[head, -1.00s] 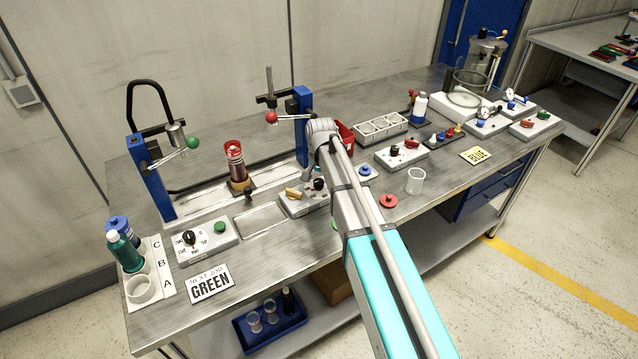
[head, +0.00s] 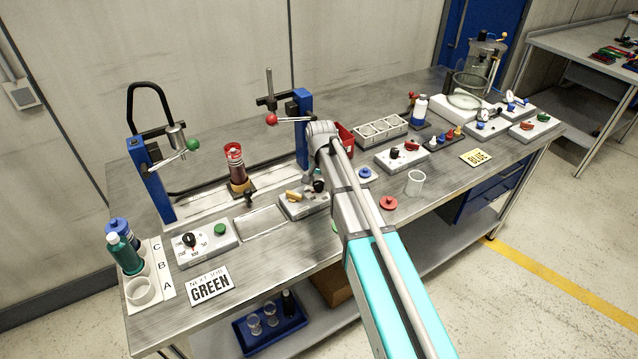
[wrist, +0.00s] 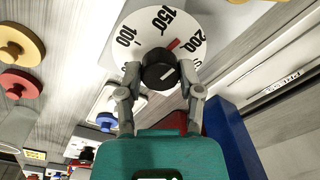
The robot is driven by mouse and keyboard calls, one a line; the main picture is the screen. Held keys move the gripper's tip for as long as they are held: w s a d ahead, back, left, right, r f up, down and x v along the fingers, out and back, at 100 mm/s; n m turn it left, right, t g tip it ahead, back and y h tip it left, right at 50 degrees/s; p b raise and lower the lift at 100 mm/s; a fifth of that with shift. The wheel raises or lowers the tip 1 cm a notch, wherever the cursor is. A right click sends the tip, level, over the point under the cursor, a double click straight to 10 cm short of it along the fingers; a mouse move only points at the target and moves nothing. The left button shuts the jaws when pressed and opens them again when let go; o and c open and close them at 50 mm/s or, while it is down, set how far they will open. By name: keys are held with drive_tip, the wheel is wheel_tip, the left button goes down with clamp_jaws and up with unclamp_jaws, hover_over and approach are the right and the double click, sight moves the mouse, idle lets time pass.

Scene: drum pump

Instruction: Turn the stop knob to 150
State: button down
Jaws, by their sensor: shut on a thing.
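The black stop knob (wrist: 159,69) sits at the centre of a round white dial (wrist: 150,33) in the wrist view. The dial shows 100, 150 and 200. A red line (wrist: 172,44) lies on the dial between 150 and 200. The white mark on the knob's face points up and right, towards the 200 side. My gripper (wrist: 159,74) is shut on the knob, with one grey finger on each side. In the head view my arm covers most of my gripper, and I cannot make out this dial there.
A box with a yellow and a black knob (head: 294,210) lies just left of my arm. A blue post (head: 302,130) with a red-ball lever (head: 272,119) stands close behind it. A red disc (head: 387,203) and a clear cup (head: 414,183) are to the right.

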drive_tip(key=shift+n, duration=0.3)
drive_tip(key=n, duration=0.6)
drive_tip(key=shift+n, duration=0.3)
idle(0.3)
drive_tip(key=shift+c, duration=1.3)
unclamp_jaws()
drive_tip(key=shift+m, duration=0.5)
